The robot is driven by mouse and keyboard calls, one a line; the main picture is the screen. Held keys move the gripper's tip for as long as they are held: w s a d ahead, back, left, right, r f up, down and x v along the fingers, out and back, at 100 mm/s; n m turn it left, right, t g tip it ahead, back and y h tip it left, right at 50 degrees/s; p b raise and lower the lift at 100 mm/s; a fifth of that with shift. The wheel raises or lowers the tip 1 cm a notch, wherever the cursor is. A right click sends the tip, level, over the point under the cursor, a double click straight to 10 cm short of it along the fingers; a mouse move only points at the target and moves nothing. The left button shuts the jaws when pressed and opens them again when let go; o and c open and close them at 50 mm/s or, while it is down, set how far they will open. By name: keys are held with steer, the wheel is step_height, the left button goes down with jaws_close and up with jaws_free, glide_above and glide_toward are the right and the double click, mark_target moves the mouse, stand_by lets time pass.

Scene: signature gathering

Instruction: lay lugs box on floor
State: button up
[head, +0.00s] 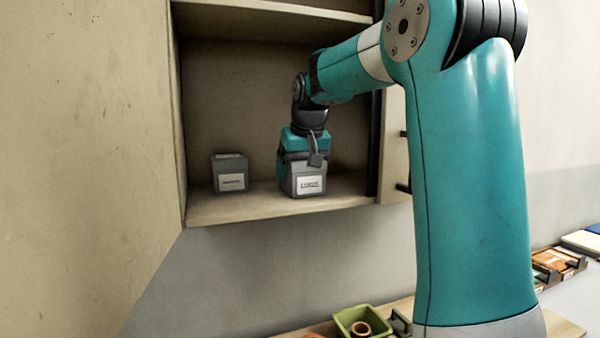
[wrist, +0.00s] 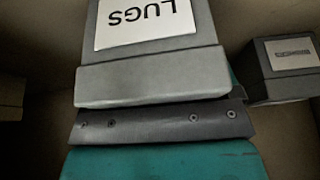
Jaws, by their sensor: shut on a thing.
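The lugs box (head: 309,184) is a small grey box with a white label, at the front of the cupboard shelf. In the wrist view the lugs box (wrist: 150,80) fills the upper middle, and its label reads LUGS upside down. My gripper (head: 306,160) reaches down over the box from above and is shut on it. Its teal and dark parts also show at the bottom of the wrist view. I cannot tell whether the box touches the shelf or is just above it. The floor is not clearly in view.
A second grey labelled box (head: 230,173) stands to the left on the same shelf (head: 235,208); it also shows in the wrist view (wrist: 285,68). The cupboard's side walls and upper shelf (head: 275,10) enclose the space. A green tray (head: 350,318) lies below on a wooden surface.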

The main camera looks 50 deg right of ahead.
steer(key=o, duration=0.9)
steer(key=shift+f, duration=0.1)
steer(key=shift+r, duration=0.2)
steer(key=b+v, duration=0.1)
steer(key=v, duration=0.6)
steer(key=shift+r, duration=0.2)
